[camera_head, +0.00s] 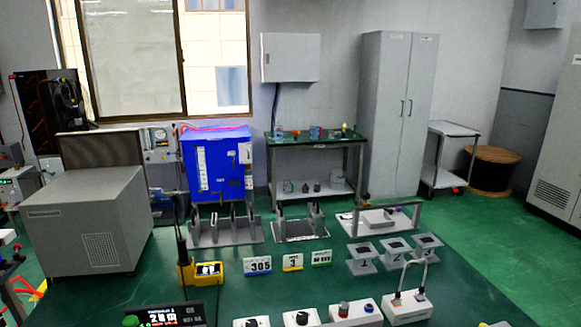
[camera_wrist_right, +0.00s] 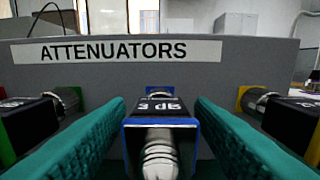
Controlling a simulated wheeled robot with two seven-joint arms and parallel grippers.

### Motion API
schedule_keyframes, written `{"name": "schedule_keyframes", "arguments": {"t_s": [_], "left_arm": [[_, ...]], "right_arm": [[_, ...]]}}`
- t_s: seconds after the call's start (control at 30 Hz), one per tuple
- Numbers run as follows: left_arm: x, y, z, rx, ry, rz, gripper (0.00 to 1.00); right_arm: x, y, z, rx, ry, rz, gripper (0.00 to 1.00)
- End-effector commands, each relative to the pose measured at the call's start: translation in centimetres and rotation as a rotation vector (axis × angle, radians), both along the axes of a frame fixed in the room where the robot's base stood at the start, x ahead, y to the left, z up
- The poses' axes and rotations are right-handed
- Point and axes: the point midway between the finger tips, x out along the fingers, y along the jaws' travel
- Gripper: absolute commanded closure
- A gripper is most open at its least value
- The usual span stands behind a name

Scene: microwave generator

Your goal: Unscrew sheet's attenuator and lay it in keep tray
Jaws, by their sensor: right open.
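In the right wrist view, a grey panel labelled ATTENUATORS (camera_wrist_right: 112,51) stands ahead. A black attenuator with a blue rim (camera_wrist_right: 160,124) and a ribbed metal connector is centred in front of it. My right gripper (camera_wrist_right: 160,108) is open, with one teal finger on each side of this attenuator; contact cannot be told. Neither gripper shows there. I cannot identify the keep tray.
More attenuators flank the fingers: a green-rimmed one (camera_wrist_right: 38,113) left and a yellow-rimmed one (camera_wrist_right: 285,110) right. On the bench are a yellow meter (camera_head: 201,271), small grey stands (camera_head: 362,259) and front control boxes (camera_head: 354,312).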

Motion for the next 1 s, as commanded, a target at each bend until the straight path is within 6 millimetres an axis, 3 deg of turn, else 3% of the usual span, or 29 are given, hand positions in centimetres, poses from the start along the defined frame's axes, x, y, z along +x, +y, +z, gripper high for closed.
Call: {"name": "schedule_keyframes", "arguments": {"t_s": [1.0], "left_arm": [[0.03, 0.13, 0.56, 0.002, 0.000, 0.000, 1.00]], "right_arm": [[-0.02, -0.02, -0.03, 0.000, 0.001, 0.000, 0.51]]}}
